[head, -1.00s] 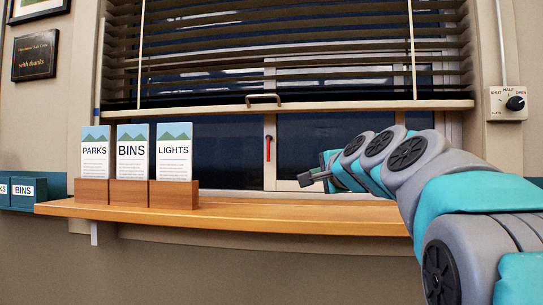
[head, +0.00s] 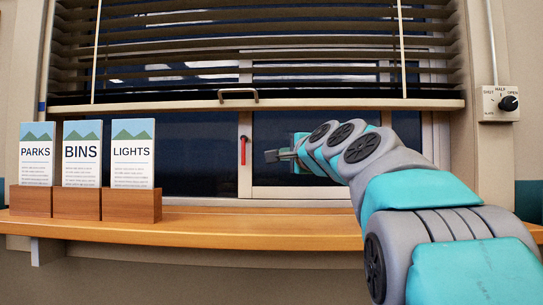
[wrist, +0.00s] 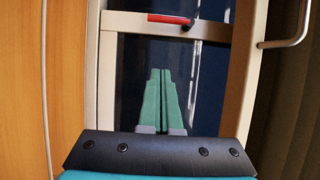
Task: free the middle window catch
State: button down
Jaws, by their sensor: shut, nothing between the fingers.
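The red window catch (head: 243,150) hangs upright on the pale window frame, below the blind's bottom rail. My gripper (head: 271,156) is just right of it in the head view, in front of the dark right-hand pane and apart from the catch. In the wrist view the red catch (wrist: 170,19) lies crosswise at the top, beyond my gripper's green fingertips (wrist: 160,71). The fingers are together with nothing between them. No other catch shows.
A wooden sill (head: 200,232) runs below the window. Leaflet holders marked PARKS, BINS and LIGHTS (head: 131,205) stand on its left. The blind's bottom rail (head: 350,105) with a handle (head: 238,93) hangs above the catch. A dial switch (head: 501,103) is on the right wall.

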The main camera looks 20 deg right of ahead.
aim_at(244, 152)
jog(key=w, duration=0.3)
jog(key=w+p, duration=0.1)
jog(key=w, duration=0.2)
jog(key=w+a, duration=0.1)
jog(key=w, duration=0.1)
jog(key=shift+w+p, duration=0.3)
jog(key=shift+w, duration=0.1)
jog(key=shift+w+a, duration=0.15)
jog(key=shift+a, duration=1.1)
jog(key=shift+w+a, duration=0.1)
jog(key=shift+a, duration=0.75)
